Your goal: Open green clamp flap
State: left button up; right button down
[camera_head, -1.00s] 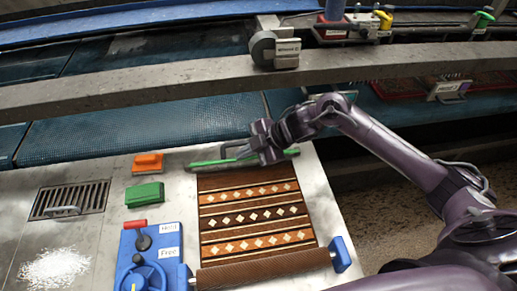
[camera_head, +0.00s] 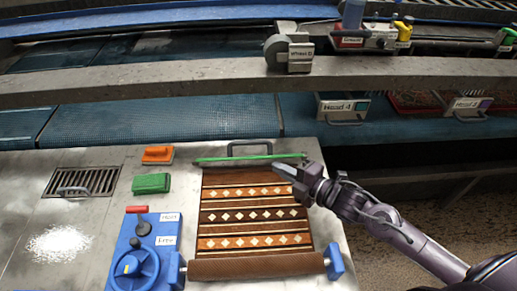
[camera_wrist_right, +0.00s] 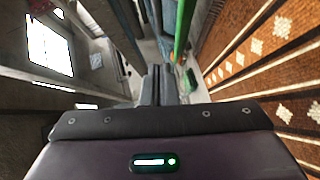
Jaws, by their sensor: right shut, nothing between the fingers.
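The green clamp flap (camera_head: 215,160) is a long thin green and grey bar across the far edge of the patterned rug (camera_head: 255,203). A grey loop handle (camera_head: 250,143) shows at its far side. In the right wrist view the green strip (camera_wrist_right: 184,25) runs away from me, just right of my fingers. My right gripper (camera_head: 281,169) is shut and empty over the rug's far right corner, on the near side of the flap's right part. I cannot tell whether it touches the flap. My left gripper is not in view.
A brown roller (camera_head: 255,265) lies across the rug's near end beside a blue control box (camera_head: 145,250). A green brush (camera_head: 151,183), an orange brush (camera_head: 158,154), a drain grate (camera_head: 85,181) and white powder (camera_head: 58,243) are on the left. A concrete beam (camera_head: 200,82) crosses behind.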

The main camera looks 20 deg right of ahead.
aim_at(247, 144)
jog(key=p+x, duration=0.1)
jog(key=x, duration=0.2)
jog(key=d+p+x, duration=0.1)
jog(key=x, duration=0.2)
jog(key=w+p+x, duration=0.1)
jog(key=x, duration=0.3)
jog(key=shift+d, duration=0.15)
jog(key=shift+w+d+f, duration=0.25)
jog(key=shift+w+f, duration=0.05)
jog(key=shift+w, duration=0.35)
